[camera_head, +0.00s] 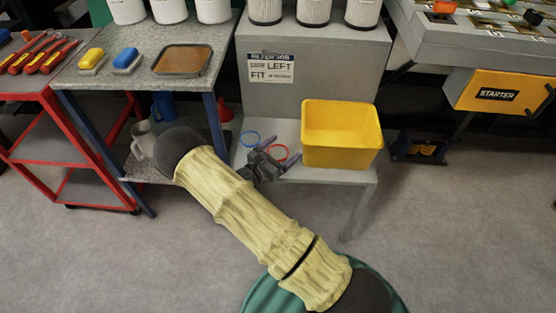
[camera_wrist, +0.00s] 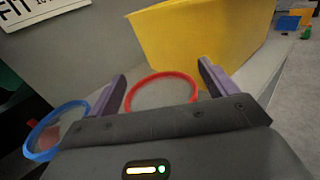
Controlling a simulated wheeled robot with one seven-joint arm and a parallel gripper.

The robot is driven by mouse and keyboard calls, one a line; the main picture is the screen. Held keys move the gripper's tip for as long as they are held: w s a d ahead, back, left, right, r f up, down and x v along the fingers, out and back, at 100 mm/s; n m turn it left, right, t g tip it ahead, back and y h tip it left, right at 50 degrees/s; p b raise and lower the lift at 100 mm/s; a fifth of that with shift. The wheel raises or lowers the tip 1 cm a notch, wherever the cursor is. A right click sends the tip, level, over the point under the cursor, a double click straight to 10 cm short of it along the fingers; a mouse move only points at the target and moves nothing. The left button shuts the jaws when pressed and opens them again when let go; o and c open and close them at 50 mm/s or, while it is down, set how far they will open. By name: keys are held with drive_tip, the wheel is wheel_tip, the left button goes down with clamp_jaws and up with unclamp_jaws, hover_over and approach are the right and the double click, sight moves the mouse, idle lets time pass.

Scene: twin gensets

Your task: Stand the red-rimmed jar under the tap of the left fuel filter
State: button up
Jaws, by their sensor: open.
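The red-rimmed jar stands on the grey bench. Its red rim (camera_head: 281,146) shows just past my gripper (camera_head: 280,151) in the head view. In the wrist view the clear jar with the red rim (camera_wrist: 161,78) lies between the two purple fingers of my gripper (camera_wrist: 162,74). The fingers are open, one on each side of the rim; I cannot tell whether either touches it. The jar's lower part is hidden by my gripper.
A yellow bin (camera_head: 341,140) stands close on the right.

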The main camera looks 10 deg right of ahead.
drive_tip(key=c, duration=1.2)
drive_tip(key=shift+o, duration=0.2)
wheel_tip(320, 180, up, 10)
drive_tip(key=p, duration=0.3)
